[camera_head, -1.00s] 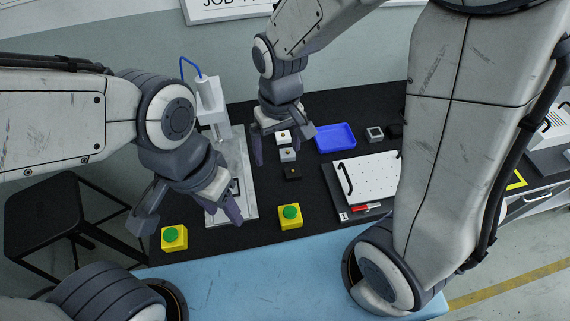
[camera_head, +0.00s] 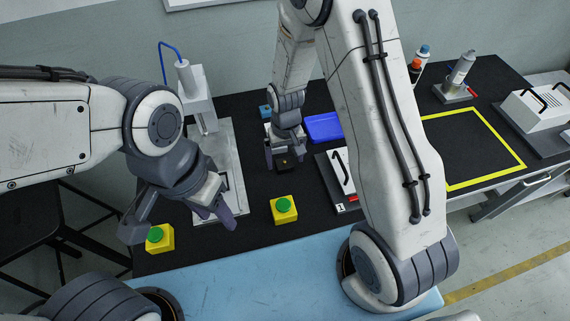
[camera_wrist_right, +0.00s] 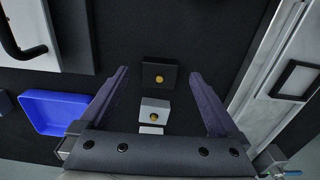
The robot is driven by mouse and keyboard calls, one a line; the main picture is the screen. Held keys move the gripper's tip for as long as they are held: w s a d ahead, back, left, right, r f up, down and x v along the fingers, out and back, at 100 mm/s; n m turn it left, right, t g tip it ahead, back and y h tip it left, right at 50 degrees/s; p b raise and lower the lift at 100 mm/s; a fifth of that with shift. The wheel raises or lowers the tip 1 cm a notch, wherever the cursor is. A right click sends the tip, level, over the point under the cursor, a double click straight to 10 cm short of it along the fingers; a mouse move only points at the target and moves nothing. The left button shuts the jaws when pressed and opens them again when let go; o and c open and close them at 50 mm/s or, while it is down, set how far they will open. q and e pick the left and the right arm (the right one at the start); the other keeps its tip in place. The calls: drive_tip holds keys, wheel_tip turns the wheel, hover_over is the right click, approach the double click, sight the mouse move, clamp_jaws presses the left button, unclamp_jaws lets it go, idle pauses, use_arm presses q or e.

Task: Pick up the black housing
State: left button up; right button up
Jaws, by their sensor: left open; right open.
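The black housing (camera_wrist_right: 152,84) is a small dark block with a gold dot on top. In the right wrist view it shows between the two fingertips of my right gripper (camera_wrist_right: 159,73). That gripper is open, with room on both sides of the block. In the head view my right gripper (camera_head: 285,158) is over the housing (camera_head: 284,165) and partly covers it. I cannot tell how far the fingertips are above the mat. My left gripper (camera_head: 183,222) is open and empty, in front of the gantry screwdriver's grey base plate (camera_head: 227,156).
A white housing (camera_wrist_right: 148,104) lies in line with the black one, with another pale block behind it. A blue tray (camera_head: 322,127) and a white panel with a handle are close by. Two yellow boxes with green buttons (camera_head: 284,209) (camera_head: 160,238) stand at the front edge.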

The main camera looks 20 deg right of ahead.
wheel_tip(320, 180, down, 2)
drive_tip(key=shift+f, duration=0.1)
drive_tip(key=c, duration=1.5)
